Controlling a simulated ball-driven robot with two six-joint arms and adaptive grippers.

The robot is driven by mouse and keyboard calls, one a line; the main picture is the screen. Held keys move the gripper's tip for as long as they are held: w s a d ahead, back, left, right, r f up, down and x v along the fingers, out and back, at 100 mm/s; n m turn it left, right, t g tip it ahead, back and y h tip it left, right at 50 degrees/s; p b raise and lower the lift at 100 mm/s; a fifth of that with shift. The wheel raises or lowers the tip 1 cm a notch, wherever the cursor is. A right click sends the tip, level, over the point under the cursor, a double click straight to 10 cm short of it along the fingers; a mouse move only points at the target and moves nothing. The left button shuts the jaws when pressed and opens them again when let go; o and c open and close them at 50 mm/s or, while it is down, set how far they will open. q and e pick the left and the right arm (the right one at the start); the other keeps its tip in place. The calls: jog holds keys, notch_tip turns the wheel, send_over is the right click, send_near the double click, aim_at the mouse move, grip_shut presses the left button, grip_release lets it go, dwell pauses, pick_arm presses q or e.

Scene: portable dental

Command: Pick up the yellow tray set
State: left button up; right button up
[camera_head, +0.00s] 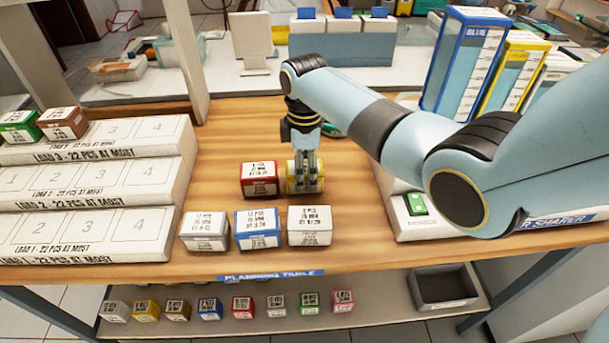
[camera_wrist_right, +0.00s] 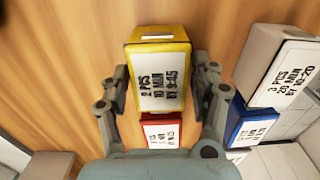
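The yellow tray set (camera_wrist_right: 160,78) is a small box with a white top label reading "2 PCS 10 MIN BY 9:45". In the right wrist view it lies between the two fingers of my right gripper (camera_wrist_right: 162,72), one finger on each side. The fingers look spread, with slim gaps to its sides. In the head view, my right gripper (camera_head: 304,165) points down over the yellow tray set (camera_head: 291,180) and hides most of it. It stands on the wooden table (camera_head: 350,190), right of the red box (camera_head: 259,180). My left gripper is not in view.
Grey, blue (camera_head: 258,230) and white (camera_head: 310,226) boxes stand in a row in front. Numbered load steps (camera_head: 85,185) are at the left. Several small boxes and a dark bin (camera_head: 445,288) sit on the lower shelf. Bare table lies behind the red box.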

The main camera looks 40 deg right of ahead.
jog(key=c, duration=0.9)
jog(key=shift+c, duration=0.5)
jog(key=shift+r, duration=0.15)
